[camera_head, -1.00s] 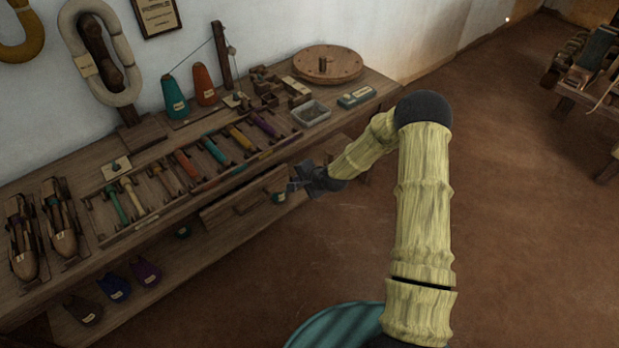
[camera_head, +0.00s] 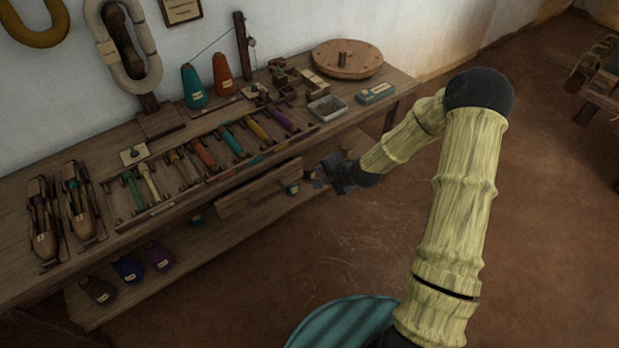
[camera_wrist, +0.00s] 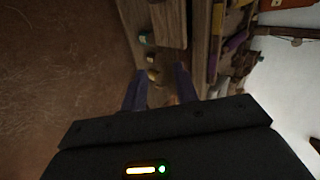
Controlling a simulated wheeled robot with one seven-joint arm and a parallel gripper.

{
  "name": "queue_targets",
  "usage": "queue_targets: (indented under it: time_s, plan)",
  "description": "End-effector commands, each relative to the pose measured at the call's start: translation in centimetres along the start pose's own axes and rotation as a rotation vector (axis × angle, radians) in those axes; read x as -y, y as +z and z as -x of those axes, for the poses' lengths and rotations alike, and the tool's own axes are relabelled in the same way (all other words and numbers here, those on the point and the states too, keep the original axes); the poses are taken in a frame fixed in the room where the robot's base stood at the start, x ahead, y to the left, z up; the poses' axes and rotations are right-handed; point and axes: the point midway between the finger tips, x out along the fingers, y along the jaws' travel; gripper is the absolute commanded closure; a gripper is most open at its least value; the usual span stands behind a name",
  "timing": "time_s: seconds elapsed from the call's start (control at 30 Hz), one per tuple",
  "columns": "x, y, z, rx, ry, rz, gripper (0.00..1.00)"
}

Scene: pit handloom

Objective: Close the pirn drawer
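The pirn drawer (camera_head: 258,192) is a long wooden box under the front edge of the bench. Its front stands out from the bench, so it looks partly open. My gripper (camera_head: 328,173) is just beyond the drawer's right end, low beside the bench, with a small gap seeming to lie between them. In the wrist view my gripper (camera_wrist: 160,86) has its two fingers apart with nothing held between them. A wooden panel, apparently the drawer (camera_wrist: 170,22), lies ahead of the fingers there. Any contact is too dark to tell.
The bench (camera_head: 150,228) carries a rack of coloured pirns (camera_head: 203,152), two shuttles and cones. A teal-topped item (camera_head: 292,188) shows near the drawer's right end. Coloured items (camera_head: 127,268) lie on the lower shelf.

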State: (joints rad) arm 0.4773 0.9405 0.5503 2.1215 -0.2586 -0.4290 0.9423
Motion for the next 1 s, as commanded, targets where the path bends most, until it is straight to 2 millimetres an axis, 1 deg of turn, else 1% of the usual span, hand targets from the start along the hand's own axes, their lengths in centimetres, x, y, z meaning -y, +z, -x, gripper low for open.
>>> queue_targets:
  time_s: [0.17, 0.27, 0.4, 0.57, 0.7, 0.8, 0.9, 1.0]
  plan:
    - [-0.4, 1.0, 3.6, 0.006, 0.133, 0.22, 0.7]
    - [-0.8, 1.6, 6.7, 0.014, 0.227, 0.365, 0.7]
    - [-1.4, 2.3, 11.3, 0.031, 0.347, 0.541, 0.7]
    - [-2.0, 3.7, 16.9, 0.064, 0.459, 0.707, 0.7]
    - [-2.7, 5.3, 21.8, 0.108, 0.53, 0.825, 0.7]
    - [-3.3, 6.6, 24.8, 0.147, 0.561, 0.888, 0.7]
    - [-4.0, 7.7, 26.9, 0.181, 0.575, 0.93, 0.7]
    - [-4.3, 8.3, 28.0, 0.2, 0.58, 0.951, 0.7]
